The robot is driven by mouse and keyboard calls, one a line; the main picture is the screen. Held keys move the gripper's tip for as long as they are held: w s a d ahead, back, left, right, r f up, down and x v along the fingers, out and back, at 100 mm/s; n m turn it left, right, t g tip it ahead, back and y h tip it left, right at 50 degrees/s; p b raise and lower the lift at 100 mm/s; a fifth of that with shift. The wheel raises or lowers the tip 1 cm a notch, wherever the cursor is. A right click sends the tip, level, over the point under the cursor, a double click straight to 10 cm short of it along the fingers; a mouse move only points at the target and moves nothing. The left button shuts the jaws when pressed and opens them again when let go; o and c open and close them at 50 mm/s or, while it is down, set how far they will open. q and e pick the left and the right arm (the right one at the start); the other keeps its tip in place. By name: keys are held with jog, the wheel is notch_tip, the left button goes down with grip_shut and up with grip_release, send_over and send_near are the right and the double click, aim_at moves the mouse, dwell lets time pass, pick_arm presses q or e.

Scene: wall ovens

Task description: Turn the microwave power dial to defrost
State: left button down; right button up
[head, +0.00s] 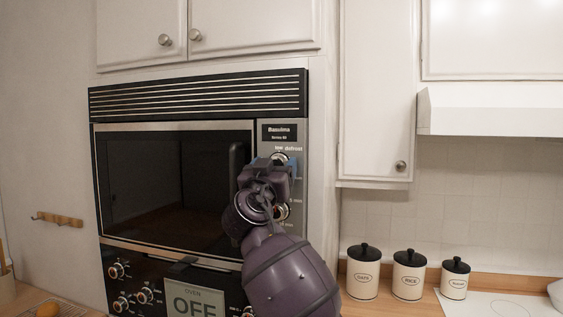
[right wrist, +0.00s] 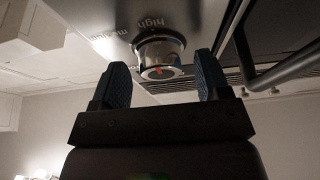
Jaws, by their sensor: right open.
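The microwave (head: 175,185) is built into the wall, with a dark glass door and a steel control panel on its right. The power dial (head: 280,158) sits high on that panel under the words "low" and "defrost", partly hidden by my right gripper (head: 270,165). In the right wrist view the silver dial (right wrist: 158,55) has a red mark, with "high" and "medium" printed beside it. My right gripper (right wrist: 160,62) is open there, its blue fingertips on either side of the dial with gaps showing. My left gripper is not in view.
A second dial (head: 281,210) sits lower on the panel, partly behind my right arm. The door handle (head: 235,165) stands out just left of my gripper. Oven knobs (head: 119,270) and an "OFF" sign (head: 194,300) are below. Canisters (head: 363,278) stand on the counter at right.

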jog(key=shift+w, duration=0.1)
jog(key=shift+r, duration=0.1)
jog(key=shift+c, duration=0.9)
jog(key=c, duration=0.7)
